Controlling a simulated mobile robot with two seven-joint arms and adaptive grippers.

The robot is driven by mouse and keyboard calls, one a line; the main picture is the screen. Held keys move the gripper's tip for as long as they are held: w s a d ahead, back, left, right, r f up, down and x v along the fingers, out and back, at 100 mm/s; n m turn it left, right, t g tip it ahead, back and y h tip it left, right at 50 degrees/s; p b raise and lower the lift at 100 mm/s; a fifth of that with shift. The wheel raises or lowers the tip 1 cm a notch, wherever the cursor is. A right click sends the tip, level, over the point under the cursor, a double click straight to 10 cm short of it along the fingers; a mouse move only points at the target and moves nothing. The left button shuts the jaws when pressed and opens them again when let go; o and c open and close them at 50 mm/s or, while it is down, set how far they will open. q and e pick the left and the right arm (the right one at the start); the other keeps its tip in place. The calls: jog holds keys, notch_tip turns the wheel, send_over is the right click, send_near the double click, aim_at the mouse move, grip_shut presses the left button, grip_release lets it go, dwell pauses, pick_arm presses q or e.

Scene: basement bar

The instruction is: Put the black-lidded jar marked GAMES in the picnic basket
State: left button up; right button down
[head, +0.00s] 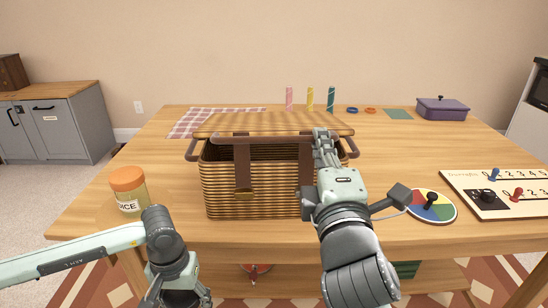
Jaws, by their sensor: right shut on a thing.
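The wicker picnic basket (225,190) stands in the middle of the wooden table. Its lid (275,123) is tilted up, with a dark gap under its front edge. My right gripper (322,136) is at the right part of the lid's front edge and is shut on the lid. Its arm hides the basket's right front. My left gripper (178,295) is low in front of the table, cut off by the bottom edge, so its fingers cannot be made out. I see no black-lidded jar marked GAMES. An orange-lidded jar (129,189) with a label ending in ICE stands left of the basket.
A colour spinner (432,204) and a game board (500,192) lie at the right. A purple lidded box (442,108), rings and three coloured candles (310,98) are at the back. A checked cloth (205,121) lies behind the basket. Bare table lies between jar and basket.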

jog(key=shift+r, duration=0.2)
jog(key=shift+g, duration=0.8)
jog(key=shift+w+a+r, duration=0.1)
jog(key=shift+w+r, duration=0.3)
jog(key=shift+r, duration=0.55)
jog(key=shift+w+d+r, duration=0.1)
jog(key=shift+w+r, duration=0.25)
jog(key=shift+r, duration=0.65)
jog(key=shift+w+a+r, duration=0.1)
jog(key=shift+w+r, duration=0.3)
jog(key=shift+r, duration=0.55)
jog(key=w+r+g, duration=0.1)
jog(key=w+r, duration=0.2)
jog(key=r, duration=0.2)
jog(key=shift+w, duration=0.3)
jog(key=shift+w+r, duration=0.1)
